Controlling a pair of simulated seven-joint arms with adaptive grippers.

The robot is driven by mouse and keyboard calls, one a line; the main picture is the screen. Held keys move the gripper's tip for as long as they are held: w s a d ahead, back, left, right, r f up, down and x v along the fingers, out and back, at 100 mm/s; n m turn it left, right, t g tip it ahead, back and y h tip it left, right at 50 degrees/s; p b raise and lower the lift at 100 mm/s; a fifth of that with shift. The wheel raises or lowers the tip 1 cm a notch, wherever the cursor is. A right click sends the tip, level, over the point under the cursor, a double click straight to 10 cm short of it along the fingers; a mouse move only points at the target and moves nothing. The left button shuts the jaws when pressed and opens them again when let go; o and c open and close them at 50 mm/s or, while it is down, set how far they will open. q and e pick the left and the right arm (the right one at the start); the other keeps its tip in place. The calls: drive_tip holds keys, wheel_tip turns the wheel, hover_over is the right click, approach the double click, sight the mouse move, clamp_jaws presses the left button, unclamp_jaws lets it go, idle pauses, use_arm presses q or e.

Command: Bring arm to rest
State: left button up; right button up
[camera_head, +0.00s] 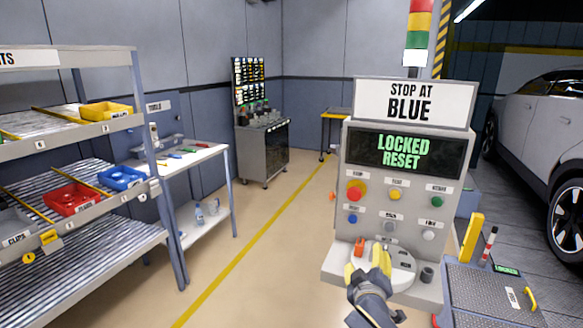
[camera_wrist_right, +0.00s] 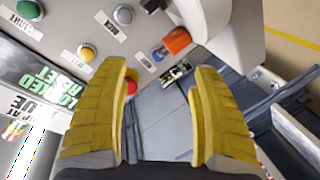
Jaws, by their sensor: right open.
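My right gripper (camera_head: 368,266) has yellow fingers and is in front of the lower part of the control console (camera_head: 335,277), over its round plate. In the right wrist view its two fingers (camera_wrist_right: 160,110) are apart with nothing between them. The console carries a sign (camera_head: 414,102) reading "STOP AT BLUE" and a screen (camera_head: 405,153) reading "LOCKED RESET". An orange part (camera_head: 360,247) stands near the fingers; it also shows in the right wrist view (camera_wrist_right: 177,41), apart from them. My left gripper is not in view.
Console buttons (camera_head: 395,195) sit above the gripper. A shelf rack (camera_head: 140,130) with yellow, red and blue bins stands at left, with a white table (camera_head: 195,157) behind it. A ribbed platform (camera_head: 490,290) and a car (camera_head: 545,130) are at right. The floor (camera_head: 260,235) between is clear.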

drive_tip(key=s+d+f+g, duration=0.2)
drive_tip(key=s+d+f, duration=0.1)
drive_tip(key=s+f, duration=0.55)
drive_tip(key=s+d+f+g, duration=0.2)
drive_tip(key=s+f, duration=0.6)
drive_tip(key=s, duration=0.1)
drive_tip(key=s+d+f+n+g, duration=0.15)
drive_tip(key=s+f, duration=0.25)
drive_tip(key=s, duration=0.5)
drive_tip(key=s+d+f+m+g, duration=0.1)
drive_tip(key=s+d+f+g, duration=0.15)
drive_tip(key=s, duration=0.55)
drive_tip(key=s+a+f+g+y, duration=0.1)
drive_tip(key=a+f, duration=0.2)
drive_tip(key=f, duration=1.3)
drive_tip(key=s+a+f+g+y, duration=0.2)
drive_tip(key=a+f, duration=0.1)
drive_tip(key=f, duration=1.3)
drive_tip(key=s+f+m+g+y, duration=0.1)
drive_tip(key=s+f+m+g, duration=0.1)
drive_tip(key=s+f, duration=1.8)
drive_tip(key=shift+s+f+m+g, duration=0.15)
drive_tip(key=shift+s+m+g, duration=0.3)
drive_tip(key=shift+s, duration=0.35)
